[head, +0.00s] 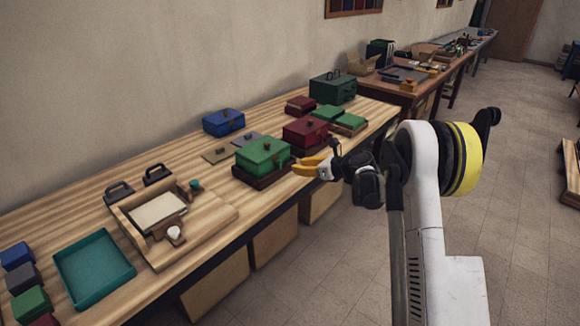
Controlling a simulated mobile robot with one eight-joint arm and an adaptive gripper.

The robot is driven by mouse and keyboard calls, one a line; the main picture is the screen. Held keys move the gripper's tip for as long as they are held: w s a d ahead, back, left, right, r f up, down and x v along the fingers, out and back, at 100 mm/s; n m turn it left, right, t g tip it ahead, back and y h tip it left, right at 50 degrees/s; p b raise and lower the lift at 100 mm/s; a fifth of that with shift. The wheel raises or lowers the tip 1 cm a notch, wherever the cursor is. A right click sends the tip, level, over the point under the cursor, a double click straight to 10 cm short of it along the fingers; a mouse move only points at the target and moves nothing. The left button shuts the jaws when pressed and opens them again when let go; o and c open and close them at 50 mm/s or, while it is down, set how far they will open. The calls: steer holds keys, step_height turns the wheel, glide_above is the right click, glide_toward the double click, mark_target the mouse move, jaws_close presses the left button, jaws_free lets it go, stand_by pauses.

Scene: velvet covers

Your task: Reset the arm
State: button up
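My gripper (318,168) has yellow fingers and a black body. It is at the front edge of the wooden table, just right of a green box (263,155) with a handle on its lid. The fingers point left, toward that box, and look apart with nothing visible between them. I cannot tell whether a fingertip touches the box. My white arm rises at the right of the view and bends over toward the table.
The wooden table (75,206) also holds a dark red box (304,131), a blue box (223,122), a dark green box (332,88), a teal tray (94,270) and a wooden fixture (215,212). Open floor (520,215) lies to the right.

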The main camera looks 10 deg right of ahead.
steer(key=shift+v, duration=1)
steer(key=s+a+r+n+g+h, duration=0.2)
steer(key=s+a+r+n, duration=0.2)
steer(key=s+r+n, duration=0.45)
steer(key=s+a+r+n+g+h, duration=0.15)
steer(key=s+a+r+n, duration=0.35)
steer(key=s, duration=0.7)
steer(key=s+d+f+n+h, duration=0.1)
steer(key=s+n+h, duration=0.1)
steer(key=s+n, duration=0.5)
steer(key=s+d+f+n+h, duration=0.1)
steer(key=s+n, duration=0.7)
steer(key=s, duration=0.9)
steer(key=shift+s+d+f+h, duration=0.3)
steer(key=shift+f+h, duration=0.45)
steer(key=shift+f, duration=0.05)
